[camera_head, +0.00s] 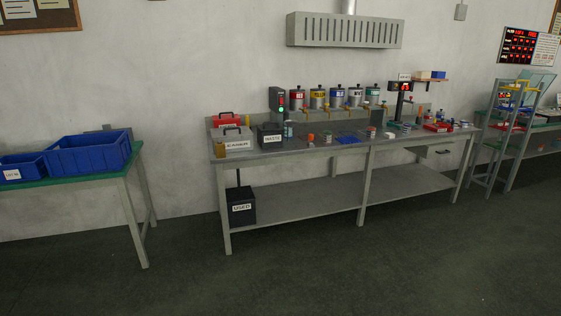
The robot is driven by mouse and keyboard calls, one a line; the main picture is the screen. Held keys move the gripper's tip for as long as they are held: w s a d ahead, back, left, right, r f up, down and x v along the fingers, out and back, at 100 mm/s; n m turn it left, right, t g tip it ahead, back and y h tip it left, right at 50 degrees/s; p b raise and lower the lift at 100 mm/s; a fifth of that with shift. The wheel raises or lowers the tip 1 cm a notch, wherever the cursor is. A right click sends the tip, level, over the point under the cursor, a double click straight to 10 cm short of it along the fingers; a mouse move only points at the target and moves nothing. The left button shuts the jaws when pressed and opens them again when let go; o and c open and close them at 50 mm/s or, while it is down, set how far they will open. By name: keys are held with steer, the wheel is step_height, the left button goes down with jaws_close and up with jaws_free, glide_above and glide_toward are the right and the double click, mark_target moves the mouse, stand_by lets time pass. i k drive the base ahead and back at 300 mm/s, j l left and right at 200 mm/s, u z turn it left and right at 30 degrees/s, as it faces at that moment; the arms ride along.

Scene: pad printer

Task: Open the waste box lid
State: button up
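Two dark boxes could be the waste box, and their labels are too small to read surely. One dark box (271,135) with a white label stands on the left part of the workbench top. The other, a black box (241,206) with a white label, is low under the bench's left end. Both appear closed, but the lids are too small to make out clearly. My gripper is not in view.
The grey workbench (300,204) stands against the wall, with a grey case (233,140), a red toolbox (229,119) and several ink cans (317,98) on it. Blue bins (88,155) sit on a green-topped table at left. The dark floor in front is clear.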

mark_target(268, 125)
steer(key=i, duration=2)
